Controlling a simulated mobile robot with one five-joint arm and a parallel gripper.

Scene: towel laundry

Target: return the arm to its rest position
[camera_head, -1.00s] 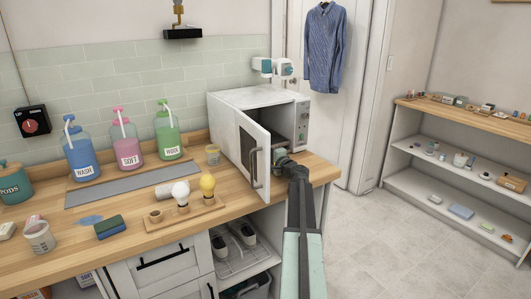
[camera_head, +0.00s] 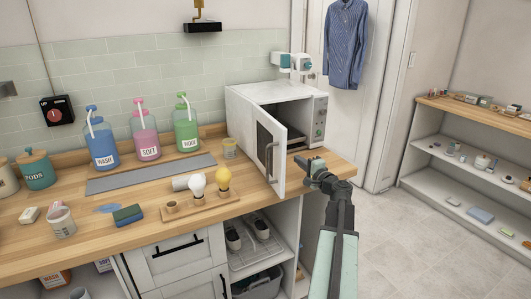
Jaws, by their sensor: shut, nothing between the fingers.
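My arm reaches up from the bottom right of the picture, and my gripper (camera_head: 312,163) is at its end. The gripper is shut and empty. It is just right of the open door of a white microwave (camera_head: 268,95), by the right end of the wooden counter (camera_head: 225,222). The microwave door (camera_head: 266,152) stands swung out toward me, with a vertical grey handle. Part of the microwave's dark inside shows behind the door. My gripper appears apart from the door.
Blue, pink and green bottles (camera_head: 146,139) stand at the back of the counter. Two bulbs (camera_head: 223,178) sit on a wooden holder, and a sponge (camera_head: 127,214) lies left. A shelf unit (camera_head: 438,150) stands right. The floor (camera_head: 400,245) between is clear.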

